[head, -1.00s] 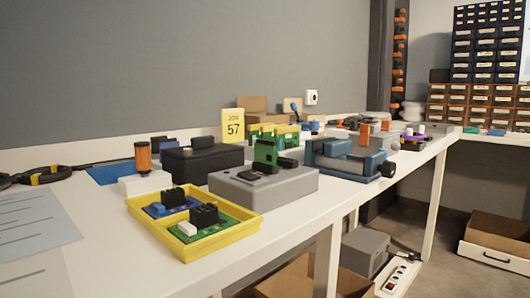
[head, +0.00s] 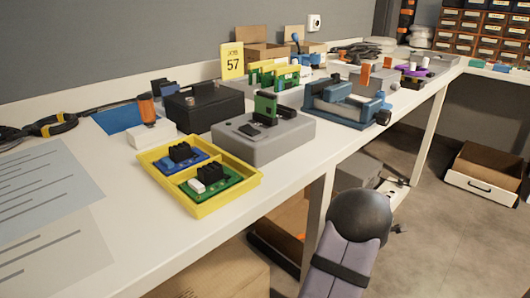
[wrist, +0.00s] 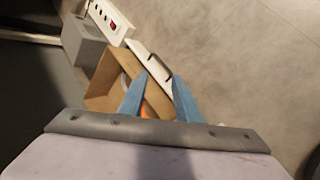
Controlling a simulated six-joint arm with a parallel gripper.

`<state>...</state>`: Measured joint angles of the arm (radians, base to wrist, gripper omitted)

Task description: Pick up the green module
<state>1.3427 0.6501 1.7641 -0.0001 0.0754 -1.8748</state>
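Green boards show in several places in the head view. One green module (head: 214,183), with a black block and a white block, lies in the front compartment of the yellow tray (head: 213,208). Another green piece (head: 265,107) stands upright in the grey fixture (head: 262,148). More green boards with yellow parts (head: 274,74) stand in a row behind it. My gripper (wrist: 159,76) shows in the wrist view with its two blue fingers apart and nothing between them. It points down over the floor, away from the modules. Its fingers do not show in the head view.
A blue module (head: 180,155) shares the yellow tray. A black box (head: 203,105) and a blue vise (head: 342,105) stand close by on the white table. My arm is beside the table's front edge. Below are a carton (wrist: 112,82) and a power strip (wrist: 108,20).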

